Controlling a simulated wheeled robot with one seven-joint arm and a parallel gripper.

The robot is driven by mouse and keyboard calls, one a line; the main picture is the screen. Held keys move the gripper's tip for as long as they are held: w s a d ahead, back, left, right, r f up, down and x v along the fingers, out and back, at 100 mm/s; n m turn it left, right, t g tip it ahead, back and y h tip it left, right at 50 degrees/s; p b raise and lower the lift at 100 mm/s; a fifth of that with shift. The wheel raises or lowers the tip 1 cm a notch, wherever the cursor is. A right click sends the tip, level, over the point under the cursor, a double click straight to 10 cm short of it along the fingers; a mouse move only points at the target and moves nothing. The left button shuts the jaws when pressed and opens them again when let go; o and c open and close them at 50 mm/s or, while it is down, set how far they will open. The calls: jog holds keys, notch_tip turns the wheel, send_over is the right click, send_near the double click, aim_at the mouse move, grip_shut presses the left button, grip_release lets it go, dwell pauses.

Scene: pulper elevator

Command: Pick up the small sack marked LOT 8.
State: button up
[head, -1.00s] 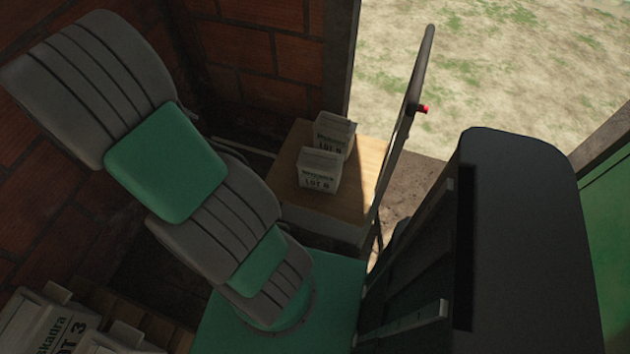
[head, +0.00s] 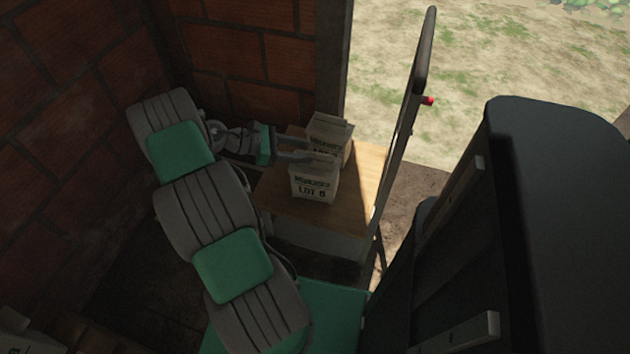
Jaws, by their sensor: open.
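Two small pale sacks stand upright on a wooden-topped surface (head: 290,206). The front sack (head: 315,184) is marked LOT and a digit that looks like 6 or 8; I cannot tell which. The back sack (head: 334,131) stands just behind it, its lower label partly hidden by my gripper, so its number is unreadable. My gripper (head: 318,150) reaches in from the left, open, with nothing in its jaws. Its two fingers point right at the level of the sack tops, near the top of the front sack and before the back one. I cannot tell whether they touch either sack.
A brick wall (head: 230,65) stands behind and left of my arm. A dark upright rail (head: 405,125) with a red knob (head: 429,101) borders the wooden top on the right. Open ground (head: 510,60) lies beyond the doorway. A pale sack (head: 25,332) shows at bottom left.

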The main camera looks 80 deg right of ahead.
jog(key=shift+x, duration=1)
grip_shut()
dwell(0.6)
